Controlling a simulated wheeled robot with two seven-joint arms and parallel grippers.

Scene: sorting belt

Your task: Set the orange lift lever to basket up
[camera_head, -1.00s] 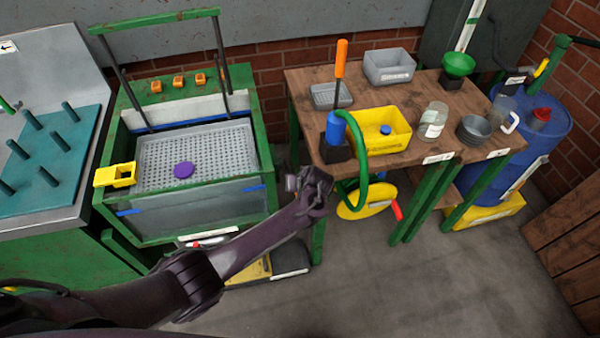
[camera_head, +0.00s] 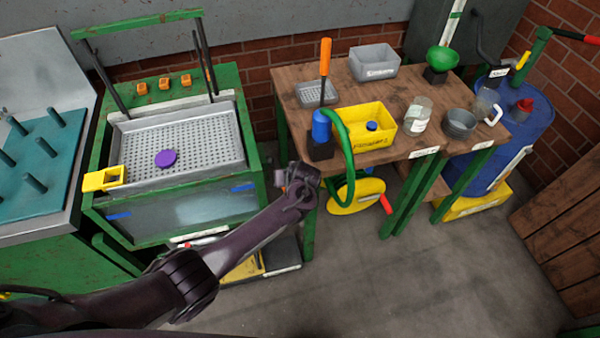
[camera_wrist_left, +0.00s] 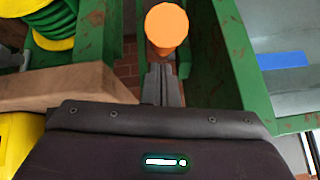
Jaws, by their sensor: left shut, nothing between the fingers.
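An orange rounded lever end (camera_wrist_left: 167,27) shows in the left wrist view, straight ahead of my left gripper and overlapping its fingertips. Its shaft is hidden, and I cannot tell whether the fingers touch it. My left gripper (camera_wrist_left: 162,84) is shut and empty. In the head view my left gripper (camera_head: 301,182) is between the green wash station (camera_head: 258,187) and the wooden table, and it hides the lever. The perforated grey basket (camera_head: 215,133) sits high in the station, its front wall visible above the rim, with a purple disc (camera_head: 166,158) in it. My right gripper is out of view.
A yellow reel (camera_head: 352,203) is below. Floor in front is clear.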

